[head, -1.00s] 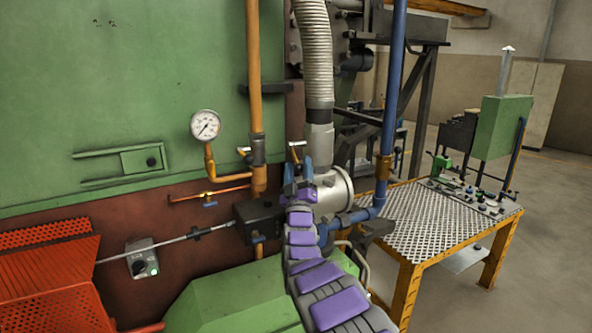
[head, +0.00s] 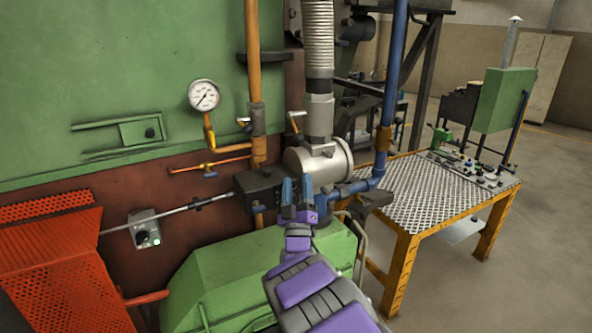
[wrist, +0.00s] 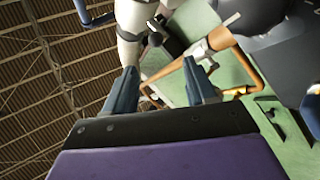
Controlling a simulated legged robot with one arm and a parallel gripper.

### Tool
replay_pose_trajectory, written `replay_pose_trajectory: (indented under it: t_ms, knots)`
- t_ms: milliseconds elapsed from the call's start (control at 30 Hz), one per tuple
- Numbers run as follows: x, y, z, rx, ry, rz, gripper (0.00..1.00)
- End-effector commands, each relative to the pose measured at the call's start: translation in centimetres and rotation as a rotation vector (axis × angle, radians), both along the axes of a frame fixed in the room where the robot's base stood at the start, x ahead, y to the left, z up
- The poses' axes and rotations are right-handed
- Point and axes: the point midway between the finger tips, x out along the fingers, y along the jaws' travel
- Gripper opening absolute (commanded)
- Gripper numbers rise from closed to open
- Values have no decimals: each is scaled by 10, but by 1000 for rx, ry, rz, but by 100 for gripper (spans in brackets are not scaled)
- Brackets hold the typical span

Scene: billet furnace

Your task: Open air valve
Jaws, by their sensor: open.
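A small lever handle with an orange tip (head: 297,116) stands beside the lower end of the silver duct (head: 319,110); I cannot tell for certain whether it is the air valve. My gripper (head: 297,188) is open and empty, its two blue fingers pointing up. In the head view it lies below the lever, in front of the dark box (head: 258,188) and silver cylinder (head: 316,160). In the wrist view my gripper (wrist: 161,88) shows its fingers spread, with a lever-like fitting (wrist: 157,27) beyond them near the duct (wrist: 132,15). No contact shows.
A gauge (head: 203,95) and a yellow-handled valve (head: 243,150) sit on orange piping to the left. A blue pipe (head: 393,90) runs down to the right of the duct. A perforated table (head: 430,200) stands right. A green housing (head: 220,275) lies below.

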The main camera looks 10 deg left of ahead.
Motion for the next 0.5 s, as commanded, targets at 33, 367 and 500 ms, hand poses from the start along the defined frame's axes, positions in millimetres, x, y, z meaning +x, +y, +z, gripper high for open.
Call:
replay_pose_trajectory:
  t_ms: [33,367,500]
  knots:
    - [-6,1,-5,-2,2,3,56]
    - [-25,-2,-23,0,-2,2,56]
    - [-26,-2,-23,0,-3,1,56]
